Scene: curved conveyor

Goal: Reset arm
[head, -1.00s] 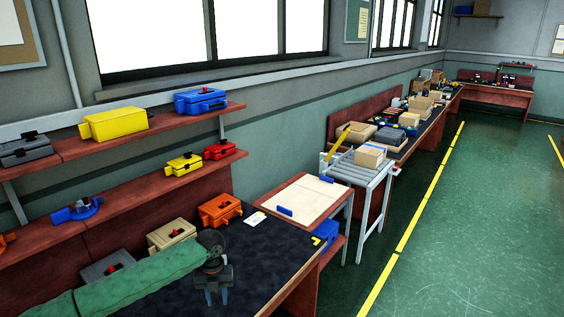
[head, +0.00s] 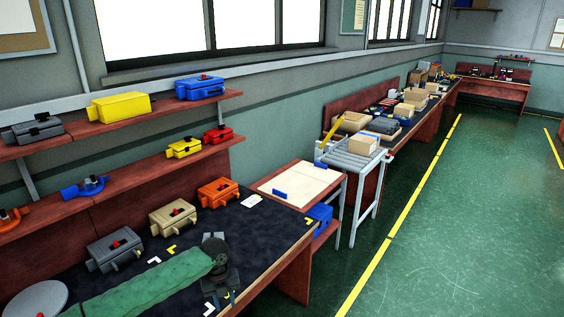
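My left arm, in a green sleeve, reaches in from the lower left of the head view. Its dark gripper (head: 222,289) is over the right part of the dark bench top (head: 262,238), near the front edge. The two fingers look apart, with nothing seen between them. The fingertips are small and partly hidden by the wrist. My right gripper is not in view.
Grey (head: 115,247), tan (head: 173,216) and orange (head: 218,192) toolboxes line the bench's back. A grey disc (head: 37,301) lies lower left. Shelves above hold more boxes. A board (head: 300,180) and roller stand (head: 352,158) stand beyond. The green floor (head: 450,220) is clear.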

